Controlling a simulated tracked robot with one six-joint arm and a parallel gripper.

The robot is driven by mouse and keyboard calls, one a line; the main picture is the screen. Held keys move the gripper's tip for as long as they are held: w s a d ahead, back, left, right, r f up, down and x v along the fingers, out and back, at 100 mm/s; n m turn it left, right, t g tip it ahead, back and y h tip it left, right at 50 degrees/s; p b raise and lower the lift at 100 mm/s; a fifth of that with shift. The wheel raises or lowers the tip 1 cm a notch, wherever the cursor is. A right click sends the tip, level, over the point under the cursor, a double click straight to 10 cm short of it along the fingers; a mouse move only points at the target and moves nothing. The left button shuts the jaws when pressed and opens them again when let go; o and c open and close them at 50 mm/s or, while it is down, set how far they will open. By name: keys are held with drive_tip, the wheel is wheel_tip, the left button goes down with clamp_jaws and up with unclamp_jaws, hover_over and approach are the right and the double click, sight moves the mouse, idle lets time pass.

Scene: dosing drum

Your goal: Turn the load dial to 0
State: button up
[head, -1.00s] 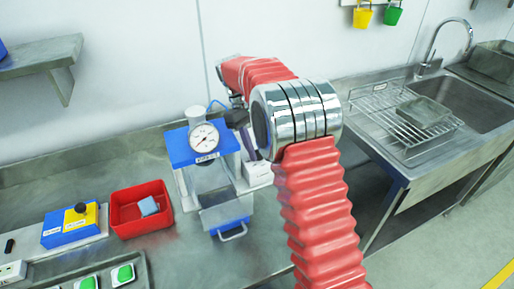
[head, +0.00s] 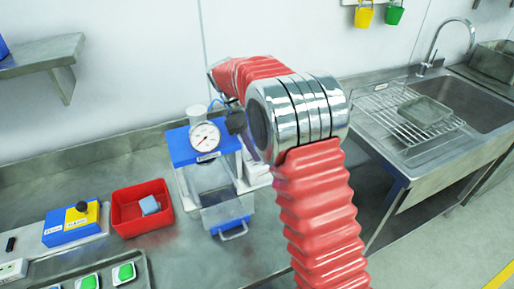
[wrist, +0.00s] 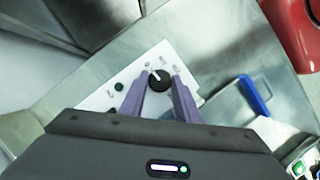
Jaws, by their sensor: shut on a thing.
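The load dial (wrist: 160,83) is a black round knob with a white pointer mark, on a white panel (wrist: 125,82) in the wrist view. Its pointer faces up and slightly left in that view. The small labels around it are too blurred to read. My gripper (wrist: 160,79) has its two purple fingers on either side of the knob and is shut on it. In the head view my gripper (head: 251,150) is mostly hidden behind my arm, just right of the blue-topped dosing unit, and the knob is hidden.
The dosing unit (head: 188,150) carries a round gauge (head: 204,137) and has a metal drawer (head: 227,210) below. A red bin (head: 128,220) holding a blue block stands to its left. A blue-yellow box (head: 70,229) is farther left. The sink (head: 473,98) is at right.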

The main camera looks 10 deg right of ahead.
drive_tip(key=o, duration=1)
